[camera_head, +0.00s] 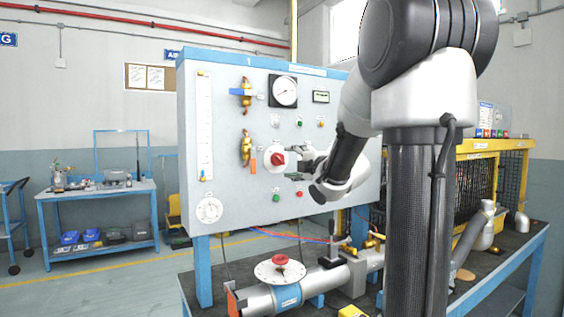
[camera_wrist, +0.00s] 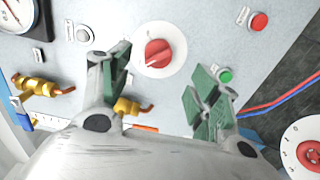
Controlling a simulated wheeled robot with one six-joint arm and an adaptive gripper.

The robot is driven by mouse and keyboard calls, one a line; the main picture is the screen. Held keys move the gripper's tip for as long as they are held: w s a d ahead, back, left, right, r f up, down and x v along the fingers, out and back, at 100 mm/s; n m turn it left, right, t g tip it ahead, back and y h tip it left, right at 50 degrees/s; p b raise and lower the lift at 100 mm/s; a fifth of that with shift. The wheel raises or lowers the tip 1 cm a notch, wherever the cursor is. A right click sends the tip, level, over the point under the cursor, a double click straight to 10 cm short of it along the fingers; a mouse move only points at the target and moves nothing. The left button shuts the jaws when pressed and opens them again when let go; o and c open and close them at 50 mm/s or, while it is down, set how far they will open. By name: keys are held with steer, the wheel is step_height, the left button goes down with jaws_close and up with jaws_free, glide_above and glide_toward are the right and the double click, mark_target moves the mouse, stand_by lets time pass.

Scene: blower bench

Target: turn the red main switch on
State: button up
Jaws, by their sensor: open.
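The red main switch (camera_head: 278,159) is a red knob on a white round plate, on the front of the grey panel (camera_head: 225,130). In the wrist view the red knob (camera_wrist: 158,53) sits at upper middle on its white disc. My gripper (camera_head: 298,165) is just right of the switch in the head view. In the wrist view its two green-padded fingers (camera_wrist: 160,85) are spread open, one on each side below the knob. Nothing is between them, and the knob looks free of both pads. The knob's exact distance from the fingertips cannot be told.
A green button (camera_wrist: 225,75) lies close by the right finger, and a red button (camera_wrist: 259,22) is farther up. Brass valves (camera_head: 246,148) stick out left of the switch. A pipe with a red-knobbed white dial (camera_head: 280,268) lies below the panel. A gauge (camera_head: 284,91) is above.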

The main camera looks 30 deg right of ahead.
mark_target(281, 160)
steer(key=w, duration=0.7)
steer(key=shift+w+a, duration=0.3)
steer(key=shift+w, duration=0.05)
steer(key=c, duration=1)
